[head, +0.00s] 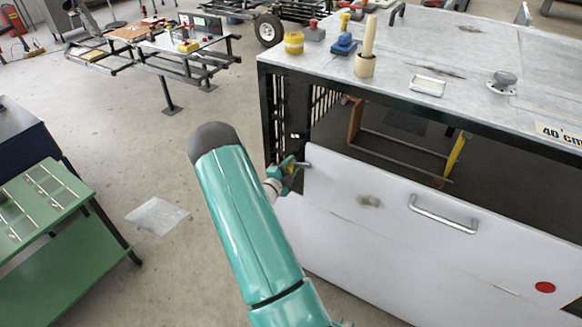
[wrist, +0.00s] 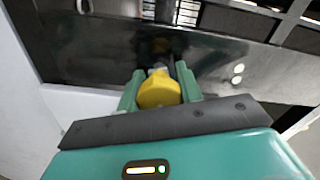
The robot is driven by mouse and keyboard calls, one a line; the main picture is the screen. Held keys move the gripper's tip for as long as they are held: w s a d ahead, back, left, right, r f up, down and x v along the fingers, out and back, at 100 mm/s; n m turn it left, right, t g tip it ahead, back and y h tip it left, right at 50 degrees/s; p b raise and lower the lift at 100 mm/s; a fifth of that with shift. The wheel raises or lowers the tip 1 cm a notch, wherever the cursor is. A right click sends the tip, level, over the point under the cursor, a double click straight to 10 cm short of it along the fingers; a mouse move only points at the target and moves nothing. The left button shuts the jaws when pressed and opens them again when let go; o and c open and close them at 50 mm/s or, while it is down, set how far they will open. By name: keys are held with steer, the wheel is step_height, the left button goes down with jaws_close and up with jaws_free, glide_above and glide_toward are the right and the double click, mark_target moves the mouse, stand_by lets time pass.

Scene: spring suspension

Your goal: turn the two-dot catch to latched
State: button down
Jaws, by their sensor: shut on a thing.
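The two-dot catch shows in the wrist view as a rounded yellow knob (wrist: 158,93) in front of a dark metal frame. Two pale dots (wrist: 238,74) mark the frame to its right. My gripper (wrist: 158,76) has its two green fingers on either side of the yellow knob, shut on it. In the head view my gripper (head: 289,166) is at the upper left corner of the white panel, beside the black frame post. The knob is mostly hidden there. I cannot tell which way the catch is turned.
The white panel (head: 400,235) has a metal handle (head: 443,214) and a red dot (head: 545,287). The grey worktop (head: 440,60) above carries a yellow roll, a wooden peg and small blocks. A green table (head: 60,240) stands at left. Open floor lies between.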

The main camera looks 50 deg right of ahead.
steer(key=m, duration=0.4)
steer(key=shift+f, duration=0.1)
steer(key=shift+a, duration=0.1)
stand_by(0.3)
steer(key=c, duration=0.9)
jaws_free()
steer(key=shift+c, duration=0.2)
steer(key=s+a, duration=0.1)
steer(key=a, duration=1.2)
steer(key=shift+s+a, duration=0.15)
steer(key=shift+a, duration=0.2)
